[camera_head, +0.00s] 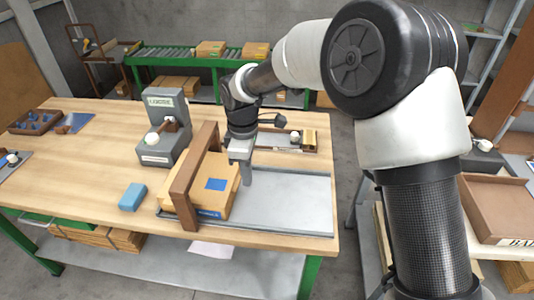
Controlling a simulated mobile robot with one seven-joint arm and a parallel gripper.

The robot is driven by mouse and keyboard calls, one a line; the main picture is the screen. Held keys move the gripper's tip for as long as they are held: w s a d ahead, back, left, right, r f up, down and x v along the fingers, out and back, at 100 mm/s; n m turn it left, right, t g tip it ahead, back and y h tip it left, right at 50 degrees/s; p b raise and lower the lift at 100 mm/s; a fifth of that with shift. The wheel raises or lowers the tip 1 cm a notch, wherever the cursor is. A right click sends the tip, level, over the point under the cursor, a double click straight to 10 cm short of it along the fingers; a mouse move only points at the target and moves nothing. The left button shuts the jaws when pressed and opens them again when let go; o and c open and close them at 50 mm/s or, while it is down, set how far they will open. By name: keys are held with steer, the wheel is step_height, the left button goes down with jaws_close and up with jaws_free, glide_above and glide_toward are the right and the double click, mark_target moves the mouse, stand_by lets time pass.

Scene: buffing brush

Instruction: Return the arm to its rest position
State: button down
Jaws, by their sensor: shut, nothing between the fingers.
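My arm reaches from the right side of the view over the workbench (90,165). My gripper (246,182) points down, shut and empty, at the right side of a cardboard box (217,174). The box has blue patches on it and stands behind and under a brown wooden bar (187,194). I cannot tell whether the fingers touch the box. The grey metal plate (290,196) lies below and to the right of the gripper.
A grey machine (166,110) with a white knob stands left of the box. A blue block (132,197) lies on the bench front. A tray with small items (34,121) sits far left. A conveyor (178,57) with boxes is behind. An open carton (496,205) is at right.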

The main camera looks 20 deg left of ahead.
steer(key=s+d+r+m+t+p, duration=0.25)
steer(key=d+r+m+p, duration=0.55)
steer(key=d+r, duration=1.45)
steer(key=s+d+r+m+t+p, duration=0.1)
steer(key=s+d+r+m, duration=0.2)
steer(key=s+d+m, duration=0.3)
steer(key=s+d+r+m+t+p, duration=0.1)
steer(key=s+d+r+m+t, duration=0.1)
steer(key=s+d+r+m, duration=0.2)
steer(key=s+d+m, duration=0.2)
steer(key=s+d, duration=0.1)
steer(key=d, duration=0.1)
steer(key=shift+d+r, duration=0.3)
steer(key=shift+d, duration=0.05)
